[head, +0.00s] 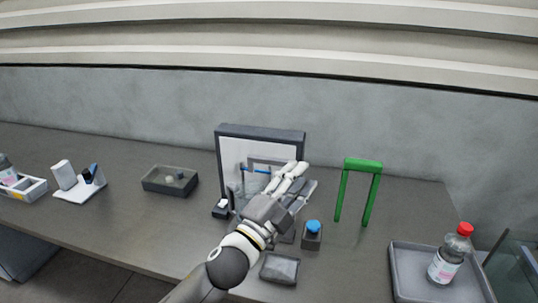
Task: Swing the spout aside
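A machine with a dark-framed white panel (230,152) stands at the middle of the bench. A thin blue-ended bar (246,168) and grey parts show in front of the panel. I cannot tell for certain which part is the spout; my gripper hides much of the machine's right side. My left gripper (300,178) reaches in from the front, over the machine's right part. Its pale fingers point up and to the right. Whether they touch anything or hold something is not clear. My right gripper is out of view.
A green arch (363,164) stands right of the machine. A blue-topped block (312,236) and a grey block (279,269) are in front. A grey tray (408,286) holds a red-capped bottle (447,262). A dark box (155,186) and white stand (78,192) are left.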

